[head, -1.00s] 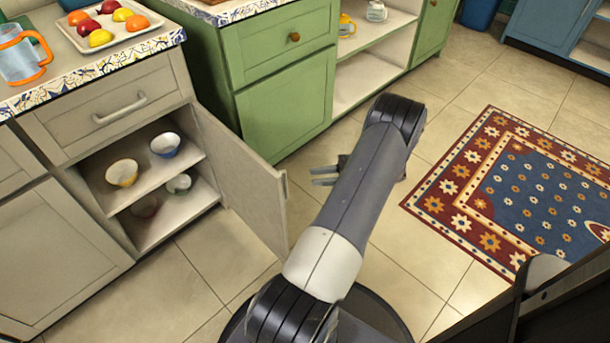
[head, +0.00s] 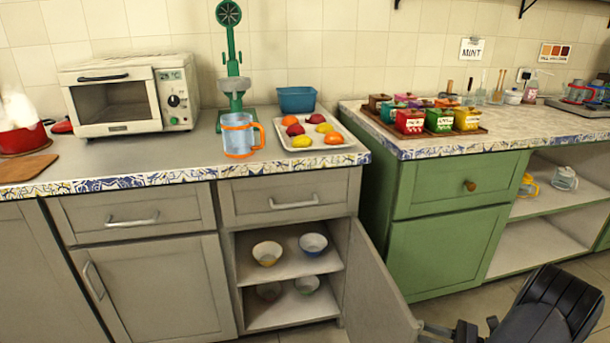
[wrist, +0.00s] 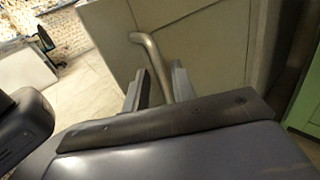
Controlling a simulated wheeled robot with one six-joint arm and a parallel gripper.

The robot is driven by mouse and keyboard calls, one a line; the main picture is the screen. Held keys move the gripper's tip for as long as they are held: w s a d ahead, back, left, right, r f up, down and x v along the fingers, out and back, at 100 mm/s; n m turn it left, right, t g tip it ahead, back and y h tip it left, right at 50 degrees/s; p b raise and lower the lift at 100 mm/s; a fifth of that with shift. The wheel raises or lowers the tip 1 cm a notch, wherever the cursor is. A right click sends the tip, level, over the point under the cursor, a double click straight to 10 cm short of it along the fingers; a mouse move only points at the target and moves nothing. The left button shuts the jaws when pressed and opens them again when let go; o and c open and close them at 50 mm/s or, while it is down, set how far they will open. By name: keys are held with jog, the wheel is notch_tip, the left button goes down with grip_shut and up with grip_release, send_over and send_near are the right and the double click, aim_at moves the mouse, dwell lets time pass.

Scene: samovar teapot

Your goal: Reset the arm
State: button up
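My gripper (head: 432,332) shows at the bottom edge of the head view, just right of the free edge of the open grey cabinet door (head: 375,275). In the wrist view its two fingers (wrist: 160,88) stand apart, so it is open. The door's curved metal handle (wrist: 150,58) shows between the fingers in that picture. I cannot tell whether the handle lies within the fingers' reach or beyond them. No object is seen held. Part of my arm shows at the bottom right of the head view.
The open cabinet holds several bowls (head: 312,244) on two shelves. A blue pitcher with an orange handle (head: 238,138) and a fruit tray (head: 340,148) stand on the counter above. A green cabinet (head: 445,250) stands close behind the door on the right.

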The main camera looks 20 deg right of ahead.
jog(key=x, duration=0.2)
jog(key=shift+w+a, duration=0.15)
jog(key=shift+w, duration=0.05)
jog(key=shift+w+a, duration=0.2)
jog(key=shift+a, duration=0.25)
